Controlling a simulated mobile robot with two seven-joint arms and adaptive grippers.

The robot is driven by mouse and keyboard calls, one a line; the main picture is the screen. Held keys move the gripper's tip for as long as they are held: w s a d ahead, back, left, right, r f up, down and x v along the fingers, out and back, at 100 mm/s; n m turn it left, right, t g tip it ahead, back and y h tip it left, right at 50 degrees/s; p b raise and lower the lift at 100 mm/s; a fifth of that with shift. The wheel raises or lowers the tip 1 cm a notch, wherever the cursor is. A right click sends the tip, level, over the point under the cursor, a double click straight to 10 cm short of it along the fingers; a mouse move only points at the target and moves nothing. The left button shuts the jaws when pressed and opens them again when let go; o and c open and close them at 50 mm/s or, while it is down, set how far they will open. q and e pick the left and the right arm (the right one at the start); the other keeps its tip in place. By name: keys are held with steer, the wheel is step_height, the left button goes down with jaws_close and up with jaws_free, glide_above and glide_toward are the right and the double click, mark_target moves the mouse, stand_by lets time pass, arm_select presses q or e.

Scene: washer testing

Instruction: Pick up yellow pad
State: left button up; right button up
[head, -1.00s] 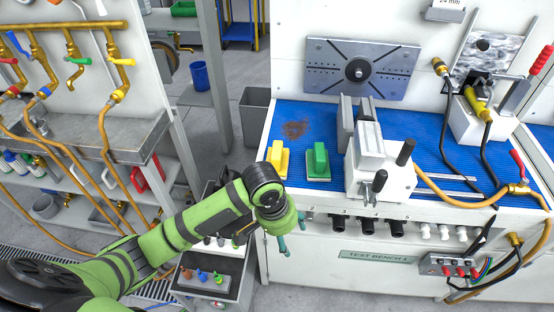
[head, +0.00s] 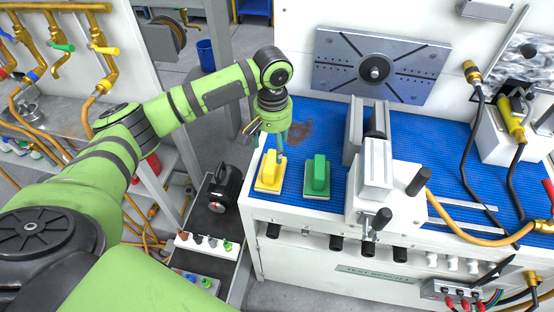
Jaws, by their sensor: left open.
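The yellow pad (head: 268,177), a block with a raised grip, lies on the blue mat (head: 330,120) at the left front corner of the test bench. A similar green pad (head: 317,178) lies just to its right. My left gripper (head: 267,142) is open and points down above the yellow pad. Its fingers are spread and hold nothing. One fingertip overlaps the pad's upper end in the picture; I cannot tell whether they touch. My right gripper is not in view.
A grey vise (head: 376,180) stands right of the green pad. A slotted metal plate (head: 378,65) is at the back. A low cart (head: 213,215) with a dark device stands left of the bench. Hoses (head: 460,228) lie on the right.

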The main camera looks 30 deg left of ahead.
mark_target(274, 159)
arm_select(q)
steer(key=f, duration=0.1)
steer(key=f+p, duration=0.1)
steer(key=s+f, duration=0.1)
steer(key=shift+s+d, duration=0.1)
steer(key=shift+d, duration=0.15)
step_height(274, 159, down, 2)
steer(key=shift+d+f+p, duration=0.1)
steer(key=shift+f+p, duration=0.05)
steer(key=shift+p, duration=0.3)
steer(key=shift+f, duration=0.4)
steer(key=shift+c, duration=1.2)
steer(key=c, duration=1.1)
steer(key=shift+r, duration=0.15)
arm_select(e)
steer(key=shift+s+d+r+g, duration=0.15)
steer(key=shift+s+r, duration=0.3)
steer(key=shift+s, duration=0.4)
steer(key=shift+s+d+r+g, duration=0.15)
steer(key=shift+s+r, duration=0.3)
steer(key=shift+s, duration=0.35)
